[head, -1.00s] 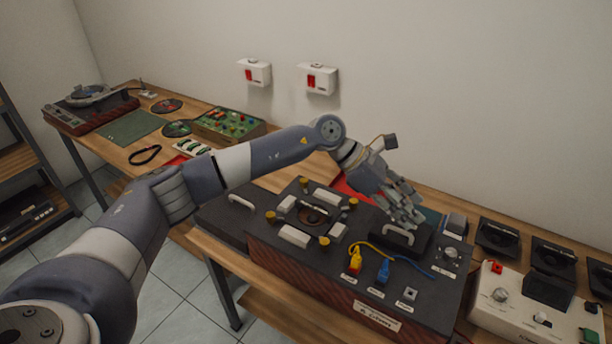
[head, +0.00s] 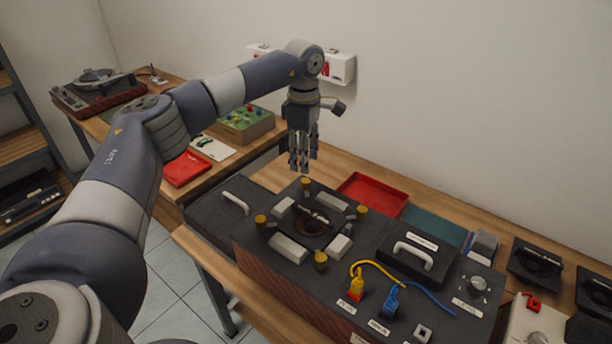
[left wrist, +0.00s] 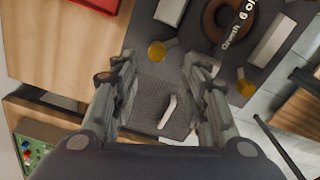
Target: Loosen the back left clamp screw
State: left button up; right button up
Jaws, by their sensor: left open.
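The speaker driver is clamped in a dark panel by several pale blocks, each near a brass-coloured screw knob. The back left clamp screw (head: 306,184) stands upright on the panel. My left gripper (head: 300,166) points down above and close to it, with open, empty fingers. In the left wrist view the back left clamp screw (left wrist: 157,52) lies ahead of the open fingertips (left wrist: 157,65), apart from both fingers. The front left screw (head: 261,221) also shows in the left wrist view (left wrist: 246,88), to the right. My right gripper is not in view.
The other screws (head: 362,212) (head: 320,260) are nearby. A lid with a white handle (head: 236,203) lies left, another handle (head: 412,255) right. A red tray (head: 374,194) lies behind. Yellow and blue plugs (head: 388,302) with cables stand at front right.

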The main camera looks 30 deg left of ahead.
aim_at(305, 181)
pick_arm(q)
jog(key=f, duration=0.3)
jog(key=shift+w+f+p, duration=0.2)
jog(key=shift+f+p, duration=0.15)
jog(key=shift+f, duration=0.05)
notch_tip(305, 181, down, 4)
jog(key=shift+r, duration=0.2)
jog(key=shift+w, duration=0.1)
grip_shut()
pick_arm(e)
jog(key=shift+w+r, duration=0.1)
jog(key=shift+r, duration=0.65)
